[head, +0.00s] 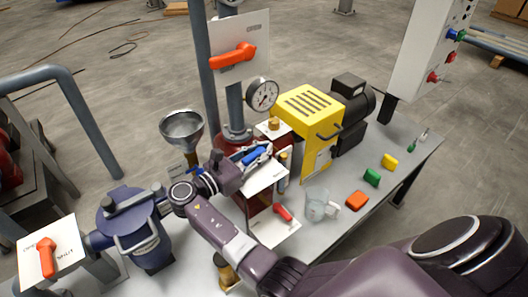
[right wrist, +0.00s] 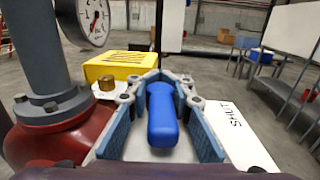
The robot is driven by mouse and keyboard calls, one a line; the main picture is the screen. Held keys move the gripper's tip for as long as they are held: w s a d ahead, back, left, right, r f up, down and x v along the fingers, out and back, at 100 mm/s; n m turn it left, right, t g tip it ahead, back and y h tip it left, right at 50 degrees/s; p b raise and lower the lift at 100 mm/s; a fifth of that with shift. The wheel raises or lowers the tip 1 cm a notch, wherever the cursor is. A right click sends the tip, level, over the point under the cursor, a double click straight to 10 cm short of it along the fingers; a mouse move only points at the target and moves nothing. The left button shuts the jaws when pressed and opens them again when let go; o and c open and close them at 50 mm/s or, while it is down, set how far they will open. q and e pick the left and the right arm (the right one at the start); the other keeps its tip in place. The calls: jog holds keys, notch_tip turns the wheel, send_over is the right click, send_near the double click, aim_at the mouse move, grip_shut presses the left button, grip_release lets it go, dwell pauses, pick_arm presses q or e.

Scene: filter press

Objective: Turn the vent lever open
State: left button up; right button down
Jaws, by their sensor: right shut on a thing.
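The vent lever, a blue handle (right wrist: 162,118), lies between my right gripper's fingers in the right wrist view. In the head view the blue lever (head: 254,156) shows at the top of the red vessel, partly covered by the fingers. My right gripper (head: 259,152) is shut on it; its two fingers also show in the right wrist view (right wrist: 160,80), one on each side of the handle. The white label plate (right wrist: 232,130) beside it reads "SHUT", and the lever points back toward the wrist camera. Its pivot is hidden. My left gripper is not in view.
A pressure gauge (head: 262,95) and grey pipe stand close behind the gripper. A yellow pump cover (head: 305,125) is to the right. A red lever (head: 284,212) sits below, with a clear beaker (head: 317,205) beside it. A metal funnel (head: 182,128) stands left.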

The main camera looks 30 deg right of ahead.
jog(key=shift+m+g+b, duration=0.3)
jog(key=shift+m+g, duration=0.2)
jog(key=shift+g, duration=0.3)
jog(key=shift+s, duration=0.1)
jog(key=c, duration=1.8)
grip_release()
jog(key=shift+a, duration=0.15)
jog(key=shift+c, duration=0.2)
jog(key=shift+r, duration=0.15)
notch_tip(320, 180, up, 10)
jog(key=shift+f, duration=0.1)
jog(key=shift+f, duration=0.1)
